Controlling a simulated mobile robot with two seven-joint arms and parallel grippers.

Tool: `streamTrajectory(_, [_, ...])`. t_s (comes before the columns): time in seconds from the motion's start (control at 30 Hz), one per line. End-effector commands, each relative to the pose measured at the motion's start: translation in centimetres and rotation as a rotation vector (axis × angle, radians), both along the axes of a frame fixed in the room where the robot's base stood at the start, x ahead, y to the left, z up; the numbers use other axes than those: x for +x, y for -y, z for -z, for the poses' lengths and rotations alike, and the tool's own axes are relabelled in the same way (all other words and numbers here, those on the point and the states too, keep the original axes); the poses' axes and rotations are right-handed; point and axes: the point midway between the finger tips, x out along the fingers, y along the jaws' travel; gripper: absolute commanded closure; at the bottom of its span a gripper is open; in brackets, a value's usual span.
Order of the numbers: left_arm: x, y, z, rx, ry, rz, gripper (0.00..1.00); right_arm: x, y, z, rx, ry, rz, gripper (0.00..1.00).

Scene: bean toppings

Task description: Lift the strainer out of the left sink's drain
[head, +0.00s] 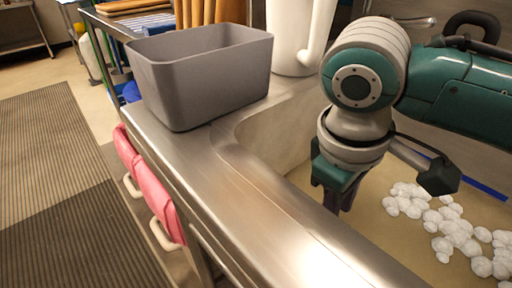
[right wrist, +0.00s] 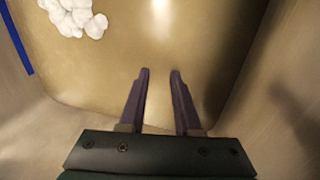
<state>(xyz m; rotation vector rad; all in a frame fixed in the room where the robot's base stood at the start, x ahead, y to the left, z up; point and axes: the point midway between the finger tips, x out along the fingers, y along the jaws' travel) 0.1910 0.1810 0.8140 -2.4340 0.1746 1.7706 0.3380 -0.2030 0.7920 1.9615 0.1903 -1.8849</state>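My right gripper (head: 338,205) reaches down into a sink basin (head: 300,178) in the head view. In the right wrist view, its two dark purple fingers (right wrist: 160,74) are apart with nothing between them, over the bare tan basin floor (right wrist: 190,50). I cannot make out a strainer or a drain in either view. Part of the basin is hidden behind my right arm in the head view. My left gripper is not in view.
White foam-like clumps (head: 445,222) lie in the basin, also at upper left in the wrist view (right wrist: 74,16). A grey bin (head: 205,78) stands on the steel counter. A white pitcher-like vessel (head: 294,35) stands behind it.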

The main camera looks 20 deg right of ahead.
Motion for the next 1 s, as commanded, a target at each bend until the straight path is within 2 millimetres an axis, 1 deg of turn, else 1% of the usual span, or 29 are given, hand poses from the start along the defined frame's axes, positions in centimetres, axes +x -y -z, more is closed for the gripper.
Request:
streamTrajectory(0.03, [0.0, 0.0, 0.7, 0.001, 0.001, 0.000, 0.50, 0.0, 0.1, 0.9, -0.001, -0.002, 0.000, 0.68])
streamTrajectory(0.2, [0.0, 0.0, 1.8, 0.001, 0.002, 0.000, 0.50, 0.2, 0.6, 3.4, -0.002, -0.003, 0.000, 0.68])
streamTrajectory(0.43, [0.0, 0.0, 2.7, 0.001, 0.002, 0.000, 0.50, 0.3, 1.0, 5.5, -0.001, -0.001, 0.000, 0.68])
streamTrajectory(0.6, [0.0, 0.0, 4.3, 0.000, 0.002, -0.001, 0.50, 0.3, 1.6, 8.4, -0.002, -0.001, 0.000, 0.68])
streamTrajectory(0.7, [0.0, 0.0, 4.8, 0.000, 0.002, -0.001, 0.50, 0.4, 1.8, 9.5, -0.001, -0.001, -0.001, 0.68])
streamTrajectory(0.8, [0.0, 0.0, 4.9, -0.001, 0.002, -0.002, 0.50, 0.4, 1.9, 9.9, -0.001, 0.000, -0.002, 0.68])
streamTrajectory(1.0, [0.0, 0.1, 4.8, -0.003, 0.002, -0.003, 0.50, 0.4, 1.9, 9.7, -0.001, 0.000, -0.002, 0.68])
